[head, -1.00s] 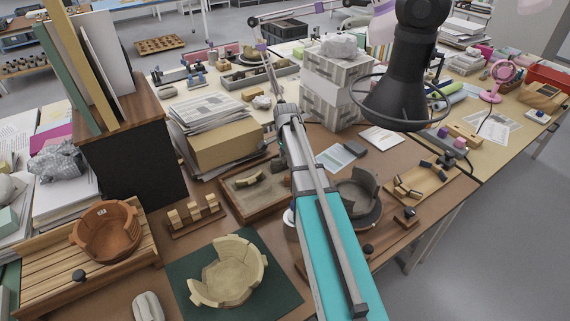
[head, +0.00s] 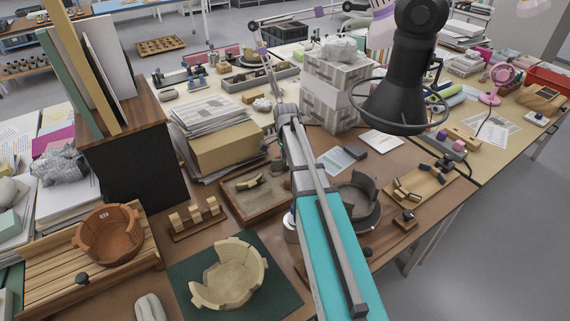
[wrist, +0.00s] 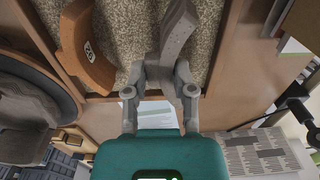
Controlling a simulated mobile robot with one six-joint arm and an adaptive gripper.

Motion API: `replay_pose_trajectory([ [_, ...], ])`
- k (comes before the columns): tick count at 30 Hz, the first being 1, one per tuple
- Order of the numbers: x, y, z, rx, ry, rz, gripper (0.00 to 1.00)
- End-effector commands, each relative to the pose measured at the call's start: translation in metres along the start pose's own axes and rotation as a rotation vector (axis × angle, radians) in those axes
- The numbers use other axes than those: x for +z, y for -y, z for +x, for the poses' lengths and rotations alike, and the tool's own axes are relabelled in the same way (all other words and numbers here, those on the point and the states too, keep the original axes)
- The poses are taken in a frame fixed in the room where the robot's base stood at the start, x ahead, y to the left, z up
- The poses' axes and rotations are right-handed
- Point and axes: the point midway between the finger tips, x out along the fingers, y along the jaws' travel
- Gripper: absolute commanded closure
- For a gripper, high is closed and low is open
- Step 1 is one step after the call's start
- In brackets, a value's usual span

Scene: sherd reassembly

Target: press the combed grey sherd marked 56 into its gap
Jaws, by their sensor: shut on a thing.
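In the wrist view my gripper (wrist: 160,78) is shut on a grey sherd (wrist: 178,32), which stands out beyond the fingertips over a tray with a speckled bed (wrist: 130,25). I cannot tell whether it touches the bed, and no mark on it is readable. An orange-brown sherd (wrist: 86,52) with a small label lies beside it. The grey vessel (head: 359,188) stands on a round turntable in the head view, with an uneven, open rim. The head view shows the tray (head: 232,205) left of my arm; my fingers do not show there.
A pale broken bowl (head: 228,280) stands on a green mat. A terracotta bowl (head: 107,240) stands on a slatted board. A wooden tray (head: 440,186) with dark pieces lies right of the vessel.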

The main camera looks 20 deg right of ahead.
Motion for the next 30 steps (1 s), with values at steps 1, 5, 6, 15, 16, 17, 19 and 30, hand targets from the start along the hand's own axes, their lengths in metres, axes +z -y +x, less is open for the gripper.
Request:
replay_pose_trajectory([
  [1, 0.000, 0.000, -0.005, 0.000, 0.000, 0.000, 1.00],
  [5, 0.000, 0.000, -0.010, 0.000, 0.000, 0.000, 1.00],
  [6, 0.000, 0.000, -0.012, 0.000, 0.000, 0.000, 1.00],
  [15, 0.000, 0.000, -0.024, 0.000, 0.000, 0.000, 1.00],
  [16, 0.000, 0.000, -0.025, 0.000, 0.000, 0.000, 1.00],
  [17, 0.000, 0.000, -0.027, 0.000, 0.000, 0.000, 1.00],
  [19, 0.000, 0.000, -0.030, 0.000, 0.000, 0.000, 1.00],
  [30, 0.000, 0.001, -0.045, 0.000, 0.000, 0.000, 1.00],
])
